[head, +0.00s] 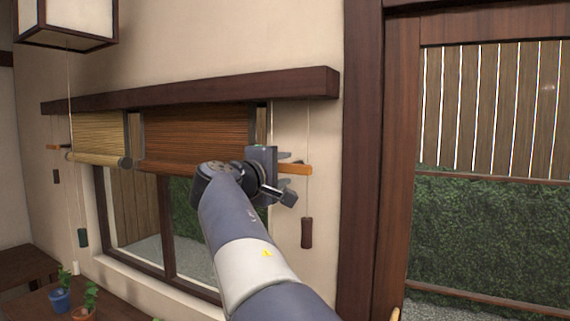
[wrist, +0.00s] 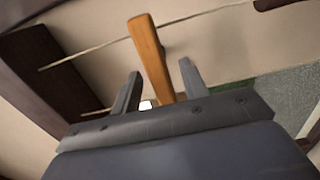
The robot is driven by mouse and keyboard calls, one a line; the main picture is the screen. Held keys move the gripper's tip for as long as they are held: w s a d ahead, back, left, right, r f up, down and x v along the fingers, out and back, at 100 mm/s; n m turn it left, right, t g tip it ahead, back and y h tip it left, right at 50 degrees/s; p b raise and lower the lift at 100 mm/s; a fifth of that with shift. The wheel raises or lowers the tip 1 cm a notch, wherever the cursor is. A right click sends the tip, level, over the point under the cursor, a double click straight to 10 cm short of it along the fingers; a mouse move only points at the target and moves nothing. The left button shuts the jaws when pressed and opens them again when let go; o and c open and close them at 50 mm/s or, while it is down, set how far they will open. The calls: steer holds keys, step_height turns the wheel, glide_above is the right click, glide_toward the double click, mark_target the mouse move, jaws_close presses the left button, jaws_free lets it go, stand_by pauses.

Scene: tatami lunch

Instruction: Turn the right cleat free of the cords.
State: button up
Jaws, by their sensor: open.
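The right cleat (head: 297,169) is an orange-brown wooden bar on the wall right of the window, lying roughly level in the head view. In the wrist view the cleat (wrist: 148,50) runs in between my fingers. My gripper (head: 287,170) is open around its left part; the fingers (wrist: 160,88) stand on either side with gaps. A thin pale cord (head: 308,125) hangs past the cleat's right part to a dark red-brown pull (head: 306,233). In the wrist view the cord (wrist: 90,53) crosses at the cleat; how it is wrapped is unclear. My gripper hides the cleat's left end.
A dark wooden rail (head: 200,90) runs above two blinds, a pale one (head: 97,135) and a reddish-brown one (head: 185,135). A dark door post (head: 362,150) stands right of the cleat.

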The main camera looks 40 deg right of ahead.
steer(key=shift+w+d, duration=0.25)
steer(key=shift+d, duration=0.4)
steer(key=shift+c, duration=0.4)
jaws_close()
